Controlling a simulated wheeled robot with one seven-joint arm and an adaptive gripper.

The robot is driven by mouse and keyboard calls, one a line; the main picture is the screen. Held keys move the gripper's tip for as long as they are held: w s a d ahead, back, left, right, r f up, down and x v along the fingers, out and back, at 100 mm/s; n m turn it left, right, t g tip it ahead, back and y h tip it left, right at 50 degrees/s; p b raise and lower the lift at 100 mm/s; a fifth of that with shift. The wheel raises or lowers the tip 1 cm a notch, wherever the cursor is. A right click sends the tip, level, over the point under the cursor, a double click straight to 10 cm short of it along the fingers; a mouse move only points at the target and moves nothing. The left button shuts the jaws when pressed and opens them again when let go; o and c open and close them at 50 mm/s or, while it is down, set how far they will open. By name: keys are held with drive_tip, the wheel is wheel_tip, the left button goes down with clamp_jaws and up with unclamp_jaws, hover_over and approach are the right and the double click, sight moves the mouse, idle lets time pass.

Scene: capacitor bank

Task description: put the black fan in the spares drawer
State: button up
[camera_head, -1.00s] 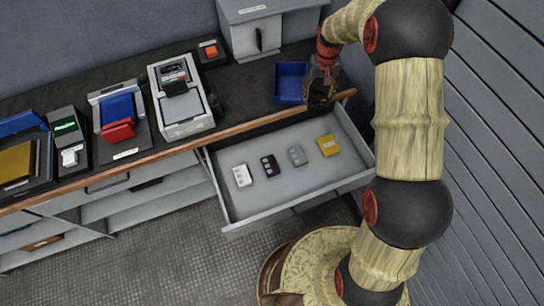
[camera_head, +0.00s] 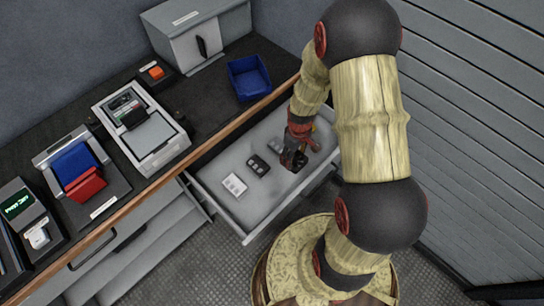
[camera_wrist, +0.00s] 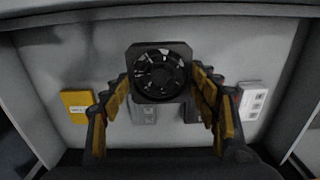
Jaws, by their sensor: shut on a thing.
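My gripper (camera_wrist: 160,105) is shut on the black fan (camera_wrist: 159,73); the square fan sits between the yellow-padded fingers in the wrist view. In the head view my gripper (camera_head: 293,155) is over the right part of the open drawer (camera_head: 262,207), and the fan is hard to make out there. The wrist view shows the pale drawer floor (camera_wrist: 55,55) beyond the fan. I cannot tell exactly how high the fan is above the floor.
The drawer holds a white part (camera_head: 234,184), a black part (camera_head: 258,165), a grey part and a yellow part (camera_wrist: 76,105), the grey one partly hidden. A blue bin (camera_head: 249,78) and a grey cabinet (camera_head: 198,38) stand on the counter. A slatted wall (camera_head: 465,120) is at right.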

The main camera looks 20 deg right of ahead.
wheel_tip(320, 180, down, 10)
drive_tip(key=b, duration=0.3)
drive_tip(key=shift+s+d+f, duration=0.1)
drive_tip(key=o, duration=1.1)
drive_tip(key=shift+o, duration=0.3)
